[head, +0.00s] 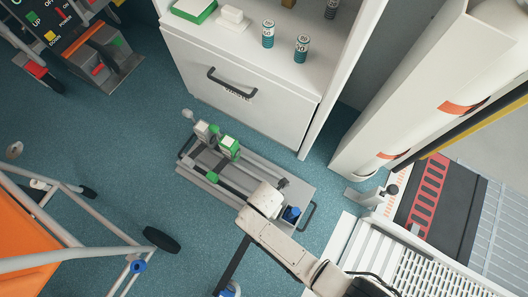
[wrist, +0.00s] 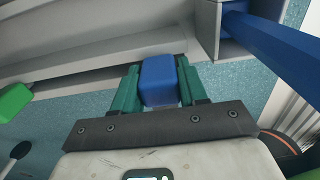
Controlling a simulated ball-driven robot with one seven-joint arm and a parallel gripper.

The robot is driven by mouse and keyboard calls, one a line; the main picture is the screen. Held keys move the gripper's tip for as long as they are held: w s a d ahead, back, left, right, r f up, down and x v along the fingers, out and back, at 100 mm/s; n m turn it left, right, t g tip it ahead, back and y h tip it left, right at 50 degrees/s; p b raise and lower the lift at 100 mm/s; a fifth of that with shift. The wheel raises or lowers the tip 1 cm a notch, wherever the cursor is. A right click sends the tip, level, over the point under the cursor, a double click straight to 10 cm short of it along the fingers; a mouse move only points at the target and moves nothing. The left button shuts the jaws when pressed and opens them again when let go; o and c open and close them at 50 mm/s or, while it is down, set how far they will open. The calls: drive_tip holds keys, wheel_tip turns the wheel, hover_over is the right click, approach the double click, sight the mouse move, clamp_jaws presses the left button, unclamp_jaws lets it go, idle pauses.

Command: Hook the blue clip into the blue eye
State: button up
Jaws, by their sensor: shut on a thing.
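My gripper (wrist: 157,66) has green fingers and is shut on a blue block, which I take as the blue clip (wrist: 159,84). The clip sits between both fingers, in front of a grey metal rail. In the head view my wrist hides the fingers and the clip, over the near right part of the floor unit. A small round blue piece (head: 138,266) sits low on the orange-seated frame at the lower left; I cannot tell for certain that it is the blue eye. Another blue part (head: 229,291) is cut off at the bottom edge.
The grey floor unit (head: 205,182) carries rails, green parts and a blue part (head: 291,214) in a box. A blue bar (wrist: 275,42) slants from that box in the wrist view. The orange-seated frame (head: 62,258) stands left. A white cabinet (head: 245,85) stands behind.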

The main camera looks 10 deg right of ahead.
drive_tip(key=o, duration=1.2)
drive_tip(key=shift+c, duration=0.2)
drive_tip(key=shift+r, duration=0.1)
wheel_tip(320, 180, up, 10)
drive_tip(key=p, duration=0.6)
drive_tip(key=shift+r, duration=0.25)
drive_tip(key=s+d+r+m+t+p, duration=0.1)
drive_tip(key=s+d+r+m, duration=0.3)
drive_tip(key=d+r+m, duration=1)
drive_tip(key=s+d+r+m, duration=0.4)
drive_tip(key=d+r+m, duration=0.6)
drive_tip(key=m, duration=0.5)
wheel_tip(320, 180, up, 26)
drive_tip(key=d+p, duration=0.1)
drive_tip(key=p, duration=2.6)
drive_tip(key=shift+w+f, duration=0.25)
drive_tip(key=shift+c, duration=0.4)
